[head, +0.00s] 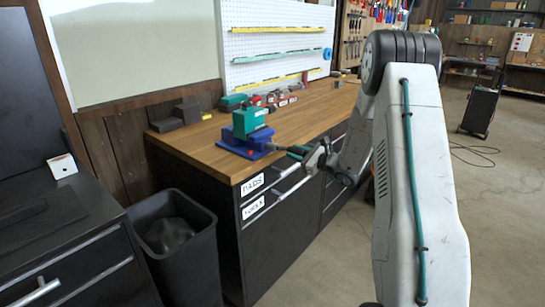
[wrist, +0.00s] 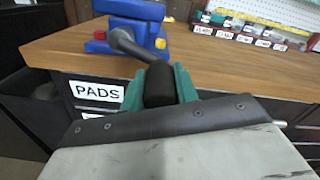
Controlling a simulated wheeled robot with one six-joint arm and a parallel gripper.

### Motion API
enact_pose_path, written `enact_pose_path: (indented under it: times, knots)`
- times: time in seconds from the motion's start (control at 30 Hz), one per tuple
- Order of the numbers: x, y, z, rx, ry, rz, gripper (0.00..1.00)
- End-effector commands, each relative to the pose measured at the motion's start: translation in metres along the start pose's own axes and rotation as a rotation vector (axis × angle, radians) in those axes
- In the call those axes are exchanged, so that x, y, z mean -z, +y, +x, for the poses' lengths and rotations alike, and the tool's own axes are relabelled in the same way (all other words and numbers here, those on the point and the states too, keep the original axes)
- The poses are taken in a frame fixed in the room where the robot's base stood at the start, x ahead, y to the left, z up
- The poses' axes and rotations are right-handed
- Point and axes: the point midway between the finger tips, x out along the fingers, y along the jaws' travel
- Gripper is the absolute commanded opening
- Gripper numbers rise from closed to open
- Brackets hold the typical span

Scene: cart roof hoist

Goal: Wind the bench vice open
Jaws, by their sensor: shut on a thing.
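The bench vice (head: 240,142) is blue and sits near the front edge of the wooden workbench, with a green block (head: 249,119) at its top. In the head view my gripper (head: 298,152) is at the bench front, right of the vice.
Small red and green items (head: 270,98) stand behind the vice, and dark blocks (head: 178,117) lie at the left. A black bin (head: 205,215) stands left of the bench.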

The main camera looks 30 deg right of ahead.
Motion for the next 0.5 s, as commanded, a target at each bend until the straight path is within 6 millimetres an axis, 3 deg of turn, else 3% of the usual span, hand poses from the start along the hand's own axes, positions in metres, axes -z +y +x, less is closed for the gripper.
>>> enact_pose_path:
  times: [0.13, 0.5]
  knots:
    - [-0.018, -0.011, 0.000, -0.003, -0.007, -0.004, 0.12]
    - [-0.023, -0.011, 0.000, -0.005, -0.004, -0.001, 0.12]
